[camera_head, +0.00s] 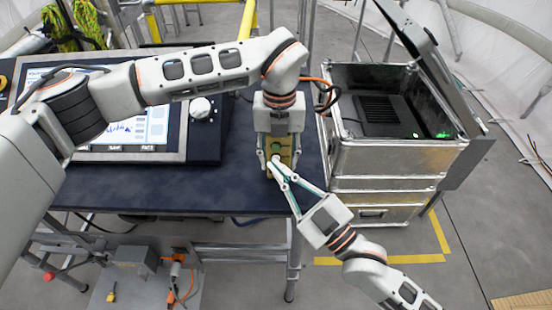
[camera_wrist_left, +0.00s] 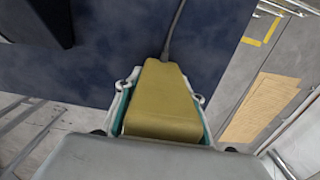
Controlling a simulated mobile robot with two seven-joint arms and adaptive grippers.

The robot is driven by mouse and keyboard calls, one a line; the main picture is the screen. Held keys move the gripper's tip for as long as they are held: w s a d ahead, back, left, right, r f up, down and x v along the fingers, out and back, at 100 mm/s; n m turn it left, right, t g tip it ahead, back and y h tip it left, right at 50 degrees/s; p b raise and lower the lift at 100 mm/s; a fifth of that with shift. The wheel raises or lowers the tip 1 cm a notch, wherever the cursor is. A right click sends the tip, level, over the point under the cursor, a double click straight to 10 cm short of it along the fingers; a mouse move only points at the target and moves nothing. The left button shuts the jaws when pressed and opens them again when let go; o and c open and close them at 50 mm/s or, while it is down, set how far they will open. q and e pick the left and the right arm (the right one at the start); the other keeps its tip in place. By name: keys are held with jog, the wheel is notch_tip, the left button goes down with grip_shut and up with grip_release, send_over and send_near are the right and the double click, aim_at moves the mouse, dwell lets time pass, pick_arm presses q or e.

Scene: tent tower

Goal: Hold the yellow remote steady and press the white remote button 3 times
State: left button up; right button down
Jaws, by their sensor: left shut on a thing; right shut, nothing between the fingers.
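The yellow remote (camera_head: 284,146) is at the right end of the dark blue table. My left gripper (camera_head: 281,158) is shut on it from above, with a finger on each side. In the left wrist view the remote (camera_wrist_left: 162,100) sits between the two fingers (camera_wrist_left: 160,112), and a dark cable runs from its far end. My right gripper (camera_head: 275,166) is shut and empty, its fingertips at the remote's near face. A green button shows there; I cannot make out the white button, and I cannot tell whether the tips touch the remote.
The dark blue table (camera_head: 150,190) carries a control panel with a screen (camera_head: 125,122) and a white knob (camera_head: 201,108) on the left. An open metal case (camera_head: 390,155) stands close on the right with its lid raised. The table's front left surface is clear.

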jog(key=shift+w, duration=0.15)
dwell(0.5)
jog(key=shift+s, duration=3.4)
jog(key=shift+s, duration=0.1)
jog(key=s, duration=0.3)
jog(key=shift+s, duration=0.25)
jog(key=shift+w, duration=0.15)
